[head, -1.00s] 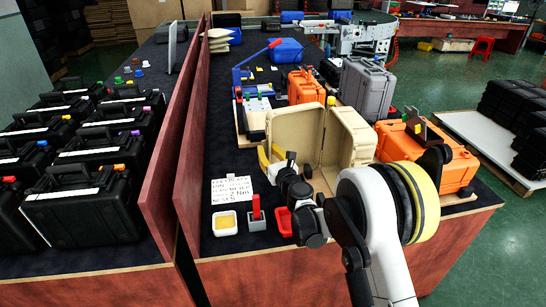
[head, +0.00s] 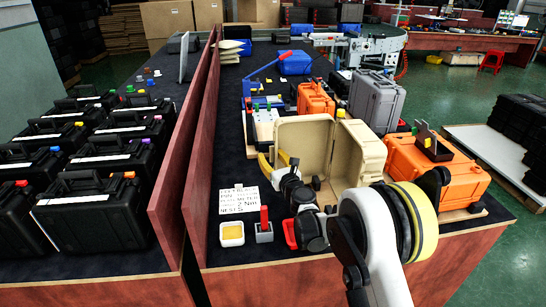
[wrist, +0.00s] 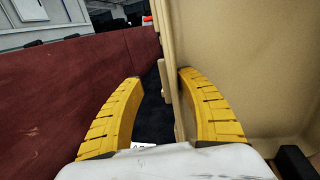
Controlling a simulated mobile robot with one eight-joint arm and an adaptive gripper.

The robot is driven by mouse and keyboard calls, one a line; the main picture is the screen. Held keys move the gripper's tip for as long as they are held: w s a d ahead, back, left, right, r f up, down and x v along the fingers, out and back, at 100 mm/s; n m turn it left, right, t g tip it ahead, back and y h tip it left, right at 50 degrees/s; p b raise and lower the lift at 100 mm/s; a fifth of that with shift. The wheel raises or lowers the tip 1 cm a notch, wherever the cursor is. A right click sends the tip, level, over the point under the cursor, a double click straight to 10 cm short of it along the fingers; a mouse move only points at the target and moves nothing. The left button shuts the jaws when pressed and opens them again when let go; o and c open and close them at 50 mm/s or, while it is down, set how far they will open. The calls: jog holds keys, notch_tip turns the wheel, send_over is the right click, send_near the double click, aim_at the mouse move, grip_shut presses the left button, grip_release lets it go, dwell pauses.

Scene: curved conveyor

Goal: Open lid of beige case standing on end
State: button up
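The beige case (head: 363,155) stands on end on the dark bench top, opened like a book. Its two halves spread wide apart, with the hollow insides facing the head camera. The left half (head: 308,135) is beside my gripper (head: 275,161). I cannot tell for sure which half is the lid. In the wrist view my gripper (wrist: 157,76) has its yellow fingers spread apart. The edge of a beige wall (wrist: 174,75) shows between them, close to the right finger, which overlaps the case's inside. Contact with the wall cannot be told. My arm hides the case's lower front.
An orange case (head: 460,177) lies right of the beige one, and a grey case (head: 377,97) stands behind. A red-brown partition (head: 198,170) runs along the left. A white note (head: 238,200), a yellow-filled tray (head: 232,233) and a red-handled item (head: 264,228) sit front left.

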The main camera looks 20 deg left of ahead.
jog(key=shift+w+d, duration=0.1)
jog(key=shift+d, duration=0.1)
jog(key=shift+d, duration=0.2)
jog(key=v, duration=1.1)
jog(key=shift+s, duration=0.45)
jog(key=shift+r, duration=0.15)
jog(key=s+d+r+n+g+h, duration=0.1)
jog(key=s+d+r+n+h, duration=0.15)
jog(key=d+r+n, duration=0.5)
jog(key=s+d+r+n+g+h, duration=0.1)
jog(key=s+d+r+n, duration=0.2)
jog(key=d+r+n, duration=0.4)
jog(key=s+d+f+n+g+h, duration=0.2)
jog(key=s+d+n, duration=0.4)
jog(key=s+d, duration=0.6)
jog(key=s+d+f+n+g+h, duration=0.1)
jog(key=s+d+f+n+h, duration=0.3)
jog(key=s+d, duration=0.9)
jog(key=d+n+h, duration=0.2)
jog(key=d+h, duration=0.1)
jog(key=d, duration=0.2)
jog(key=shift+s+f+g, duration=0.2)
jog(key=shift+s+g, duration=0.05)
jog(key=shift+g, duration=0.15)
jog(key=shift+a+n, duration=0.1)
jog(key=shift+n, duration=0.15)
